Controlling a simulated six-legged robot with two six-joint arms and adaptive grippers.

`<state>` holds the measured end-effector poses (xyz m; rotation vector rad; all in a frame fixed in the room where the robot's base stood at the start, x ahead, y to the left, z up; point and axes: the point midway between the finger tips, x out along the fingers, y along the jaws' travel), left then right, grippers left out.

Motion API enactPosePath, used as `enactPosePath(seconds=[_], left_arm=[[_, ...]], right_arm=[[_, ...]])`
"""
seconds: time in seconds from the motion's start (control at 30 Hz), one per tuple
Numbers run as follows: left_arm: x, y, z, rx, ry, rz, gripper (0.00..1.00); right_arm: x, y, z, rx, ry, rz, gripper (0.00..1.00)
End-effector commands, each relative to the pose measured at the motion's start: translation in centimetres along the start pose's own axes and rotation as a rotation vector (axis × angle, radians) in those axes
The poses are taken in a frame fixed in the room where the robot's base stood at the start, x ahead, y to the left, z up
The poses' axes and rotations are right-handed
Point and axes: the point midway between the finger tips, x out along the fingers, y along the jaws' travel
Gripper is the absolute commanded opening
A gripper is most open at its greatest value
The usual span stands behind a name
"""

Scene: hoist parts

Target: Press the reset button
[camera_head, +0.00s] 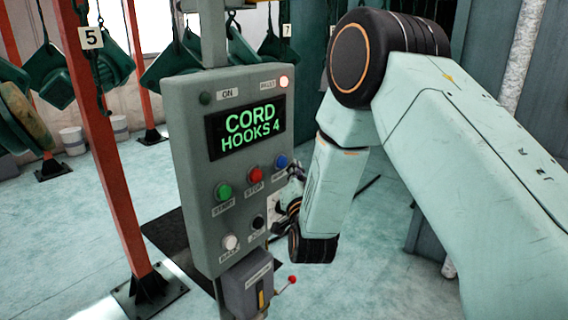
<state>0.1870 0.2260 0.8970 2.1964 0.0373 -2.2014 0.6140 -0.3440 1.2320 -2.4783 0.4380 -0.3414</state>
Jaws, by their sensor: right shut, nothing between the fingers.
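A grey control box (190,150) stands upright on a post, with a screen (246,130) reading "CORD HOOKS 4" in green. Its face carries a green button (223,191) labelled START, a red button (254,174) labelled STOP, a blue button (281,161), a white button (230,242) and a black button (258,222). The labels by the blue and black buttons are too small or covered to read surely. My right gripper (285,205) is shut and empty at the right edge of the box, below the blue button, partly hidden by my wrist. I cannot tell whether it touches the panel. My left gripper is out of view.
A lit lamp (284,81) glows at the box's top right. A small lever box (247,284) with a red-knobbed lever (290,281) hangs below. An orange post (105,150) stands left. Green hoist parts (178,62) hang behind. Pale floor (385,270) lies open at right.

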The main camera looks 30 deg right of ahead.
Motion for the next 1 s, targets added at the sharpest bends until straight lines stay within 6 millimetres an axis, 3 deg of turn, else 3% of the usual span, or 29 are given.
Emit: enactPosePath(seconds=[1.0], left_arm=[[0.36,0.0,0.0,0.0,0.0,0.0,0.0]], right_arm=[[0.3,-0.5,0.36,0.0,-0.001,-0.001,0.0]])
